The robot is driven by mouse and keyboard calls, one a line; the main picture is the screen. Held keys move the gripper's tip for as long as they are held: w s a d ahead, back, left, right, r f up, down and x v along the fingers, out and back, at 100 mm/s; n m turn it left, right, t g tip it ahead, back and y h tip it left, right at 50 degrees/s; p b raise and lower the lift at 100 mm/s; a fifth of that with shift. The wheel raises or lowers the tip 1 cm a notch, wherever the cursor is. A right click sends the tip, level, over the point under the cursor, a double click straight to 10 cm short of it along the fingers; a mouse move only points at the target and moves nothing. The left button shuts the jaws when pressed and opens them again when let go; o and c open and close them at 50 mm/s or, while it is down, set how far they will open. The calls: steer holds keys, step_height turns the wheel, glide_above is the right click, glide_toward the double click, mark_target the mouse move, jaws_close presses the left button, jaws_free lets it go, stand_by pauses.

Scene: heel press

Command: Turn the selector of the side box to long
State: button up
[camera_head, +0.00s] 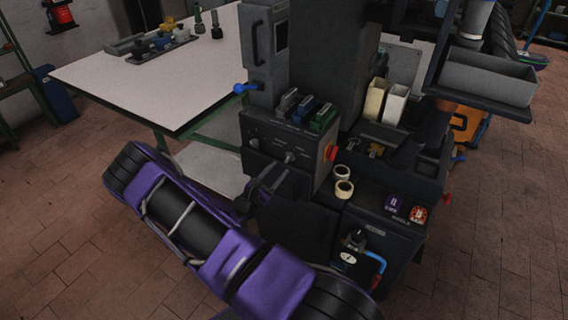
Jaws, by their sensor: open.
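The side box (268,134) is a dark box on the near left side of the machine. Its front carries a small grey knob (254,143) at left and another grey knob (289,157) nearer the middle. The lettering around them is too small to read, so I cannot tell which is the selector or where it points. My gripper (270,178), dark, at the end of my purple arm, is open and empty just in front of and below the box front. It covers part of the lower front; whether it touches the box is unclear.
A red knob (331,152) sits on the box's right side; several coloured blocks (305,107) stand on top. A white-topped table (130,87) stands behind at left. Brick floor (60,220) is clear at left.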

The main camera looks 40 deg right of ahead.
steer(key=v, duration=1.2)
steer(key=shift+w, duration=0.1)
